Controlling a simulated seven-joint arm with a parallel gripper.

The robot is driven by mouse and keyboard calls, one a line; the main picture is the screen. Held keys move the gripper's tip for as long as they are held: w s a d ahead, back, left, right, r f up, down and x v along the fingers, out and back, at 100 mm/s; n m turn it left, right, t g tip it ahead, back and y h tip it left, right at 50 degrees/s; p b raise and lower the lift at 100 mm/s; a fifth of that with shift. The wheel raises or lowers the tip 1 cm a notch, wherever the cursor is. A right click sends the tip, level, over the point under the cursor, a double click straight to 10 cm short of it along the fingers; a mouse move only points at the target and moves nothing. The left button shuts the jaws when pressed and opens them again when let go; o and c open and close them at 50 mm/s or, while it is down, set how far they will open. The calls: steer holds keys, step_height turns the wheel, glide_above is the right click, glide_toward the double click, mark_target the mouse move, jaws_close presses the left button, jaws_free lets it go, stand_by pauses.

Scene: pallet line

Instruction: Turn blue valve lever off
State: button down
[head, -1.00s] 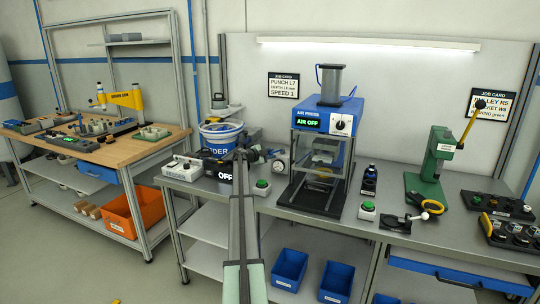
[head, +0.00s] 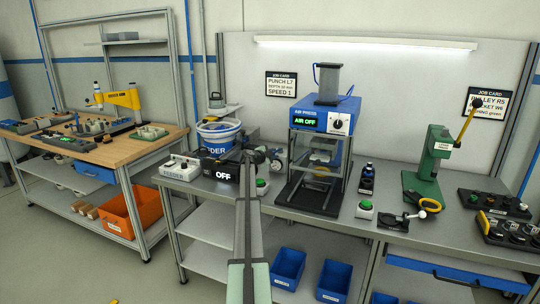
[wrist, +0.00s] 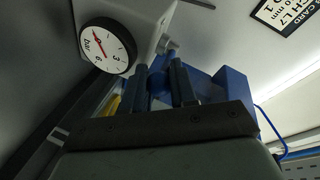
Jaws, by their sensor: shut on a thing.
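My gripper (head: 252,158) is at the back of the bench, left of the air press, in the head view. In the wrist view its two dark fingers (wrist: 160,84) stand close together, shut on a blue piece between them (wrist: 158,90), which appears to be the blue valve lever. Most of the lever is hidden by the fingers, and its angle cannot be told. A round white pressure gauge (wrist: 107,46) on a grey unit is just left of the fingers; it also shows in the head view (head: 277,165).
The blue-topped air press (head: 325,115) stands right of my gripper, its display reading AIR OFF. A feeder bowl (head: 218,137) and a display reading OFF (head: 222,172) are close on the left. A green button (head: 262,186) is in front.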

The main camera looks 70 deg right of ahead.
steer(key=shift+n+t, duration=0.5)
steer(key=shift+t, duration=0.2)
steer(key=shift+s+d+f, duration=0.1)
steer(key=shift+s+d, duration=0.05)
steer(key=shift+s, duration=1.1)
steer(key=shift+s+d, duration=0.1)
steer(key=shift+s, duration=1.1)
steer(key=shift+d, duration=0.1)
steer(key=c, duration=1.1)
jaws_free()
steer(key=shift+s+d+f, duration=0.1)
steer(key=shift+f, duration=0.05)
steer(key=shift+o, duration=0.8)
steer(key=shift+w, duration=0.25)
steer(key=shift+a+r, duration=0.2)
steer(key=shift+a, duration=0.1)
